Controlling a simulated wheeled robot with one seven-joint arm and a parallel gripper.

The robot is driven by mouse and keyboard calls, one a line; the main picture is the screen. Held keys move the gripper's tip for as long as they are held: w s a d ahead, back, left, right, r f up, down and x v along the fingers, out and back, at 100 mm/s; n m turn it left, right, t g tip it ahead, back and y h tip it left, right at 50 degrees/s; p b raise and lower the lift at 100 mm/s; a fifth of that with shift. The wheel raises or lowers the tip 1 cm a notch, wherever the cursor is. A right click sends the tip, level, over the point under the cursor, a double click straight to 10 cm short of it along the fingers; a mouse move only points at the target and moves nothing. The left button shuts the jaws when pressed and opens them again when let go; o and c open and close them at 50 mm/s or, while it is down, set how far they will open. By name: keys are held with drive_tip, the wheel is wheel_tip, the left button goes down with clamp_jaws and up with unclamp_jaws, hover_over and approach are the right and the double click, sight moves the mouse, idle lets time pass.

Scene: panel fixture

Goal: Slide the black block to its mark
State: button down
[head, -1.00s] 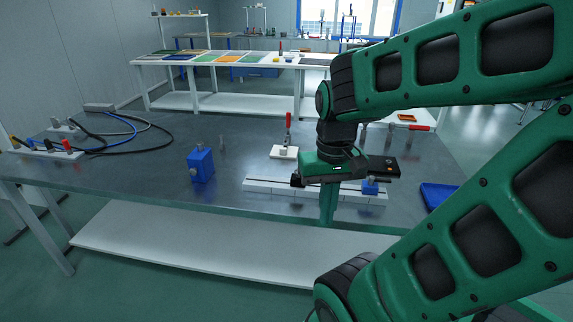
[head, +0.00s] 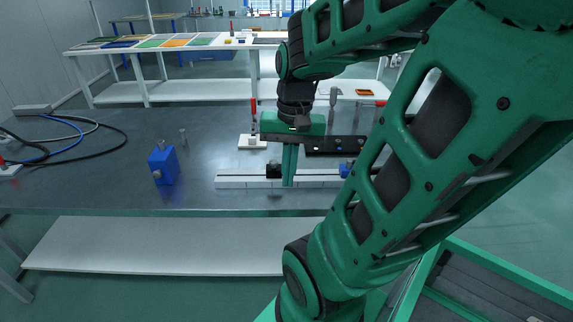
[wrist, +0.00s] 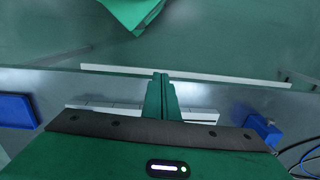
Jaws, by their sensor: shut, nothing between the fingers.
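The black block (head: 274,170) sits on the long pale rail (head: 240,181), left of the rail's middle in the head view. My gripper (head: 289,184) is shut and empty, pointing down, with its fingers just right of the block. Whether they touch it I cannot tell. In the wrist view my shut fingers (wrist: 163,78) cross the rail (wrist: 202,116), and the block is hidden there. Thin dark lines divide the rail's face; I cannot tell which one is the mark.
A small blue block (head: 345,170) is at the rail's right end, partly behind my arm. A blue block with a knob (head: 163,165) stands left of the rail. A red-handled clamp (head: 253,138) stands behind it. Cables (head: 75,140) lie at far left.

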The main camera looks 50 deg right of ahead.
sight(274, 171)
drive_tip(key=w+d+f+m+t+y, duration=0.1)
drive_tip(key=w+d+m+t, duration=0.15)
drive_tip(key=d+m, duration=0.7)
drive_tip(key=w+d+f+m+t+y, duration=0.1)
drive_tip(key=w+d+m, duration=0.2)
drive_tip(key=d+m, duration=0.6)
drive_tip(key=shift+n, duration=0.45)
drive_tip(key=x, duration=0.9)
drive_tip(key=shift+s+d+f, duration=0.2)
drive_tip(key=shift+d+f, duration=0.05)
drive_tip(key=shift+f, duration=0.1)
drive_tip(key=shift+w+a+r, duration=0.2)
drive_tip(key=shift+w+a, duration=0.55)
drive_tip(key=shift+w, duration=0.15)
drive_tip(key=shift+w+a, duration=0.45)
drive_tip(key=shift+w, duration=0.1)
drive_tip(key=shift+w+a, duration=0.5)
drive_tip(key=shift+w, duration=0.05)
